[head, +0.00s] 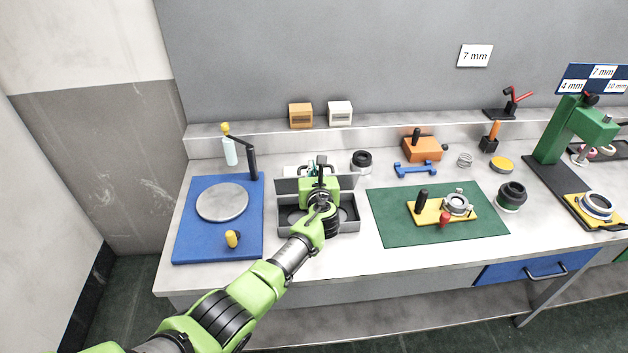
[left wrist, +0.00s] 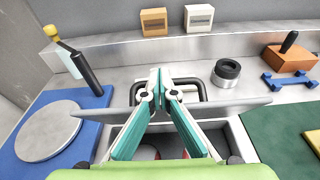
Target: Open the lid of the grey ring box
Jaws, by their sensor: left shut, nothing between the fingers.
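The grey ring box (head: 348,227) stands on the bench, left of the green mat. Its lid (head: 346,183) is raised at the back, and dark round shapes show inside the box. In the left wrist view the lid (left wrist: 235,107) is seen nearly edge-on, with a black handle (left wrist: 202,90) behind it. My left gripper (head: 319,168) is over the box at the middle of the lid. Its fingertips (left wrist: 160,84) are together with nothing between them, at the handle; whether they touch it I cannot tell. My arm hides part of the box. My right gripper is out of view.
A blue mat (head: 190,240) with a grey disc (head: 222,202) and a black post lies left of the box. A black-and-silver ring part (head: 362,162) stands close behind it. The green mat (head: 390,230) with a yellow fixture (head: 425,211) is on the right. The bench front strip is clear.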

